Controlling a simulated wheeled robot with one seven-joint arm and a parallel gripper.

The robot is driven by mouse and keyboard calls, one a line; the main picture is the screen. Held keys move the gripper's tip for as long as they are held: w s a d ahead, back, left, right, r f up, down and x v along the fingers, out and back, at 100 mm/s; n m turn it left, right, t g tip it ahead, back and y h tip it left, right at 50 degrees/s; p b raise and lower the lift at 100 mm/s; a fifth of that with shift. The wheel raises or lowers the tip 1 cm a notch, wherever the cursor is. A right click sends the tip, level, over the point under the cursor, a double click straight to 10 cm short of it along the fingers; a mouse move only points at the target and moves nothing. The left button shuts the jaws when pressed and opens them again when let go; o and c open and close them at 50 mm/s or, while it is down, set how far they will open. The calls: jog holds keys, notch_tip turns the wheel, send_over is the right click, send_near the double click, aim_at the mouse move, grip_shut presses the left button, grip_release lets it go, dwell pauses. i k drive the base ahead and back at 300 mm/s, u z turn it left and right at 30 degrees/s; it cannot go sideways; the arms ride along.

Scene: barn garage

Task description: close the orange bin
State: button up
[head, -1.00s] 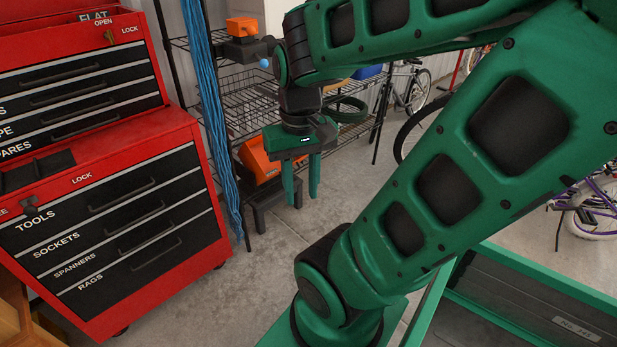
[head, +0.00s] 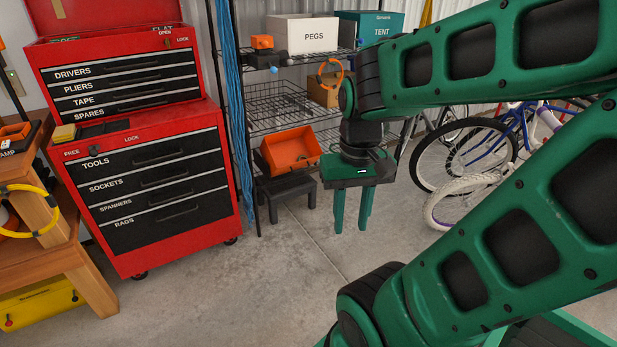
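The orange bin (head: 291,150) is at the lower part of the wire shelf in the head view, just behind or on a low black stool (head: 286,187). Its wide opening faces me and shows the orange inside. I cannot tell exactly what it rests on. My gripper (head: 353,222) hangs to the right of the bin and nearer to me, pointing down. Its two green fingers are apart with nothing between them. The gripper and the bin do not appear to touch.
The wire shelf (head: 279,102) carries a white PEGS box (head: 302,34) and a teal TENT box (head: 383,22). A red tool chest (head: 152,190) stands left. Bicycles (head: 469,151) stand right. A wooden bench (head: 40,222) is far left. Concrete floor (head: 245,285) is clear in front.

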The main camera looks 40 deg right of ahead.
aim_at(280, 150)
jog(key=k, duration=0.7)
jog(key=z, duration=0.85)
jog(key=i, duration=2.1)
jog(key=z, duration=0.1)
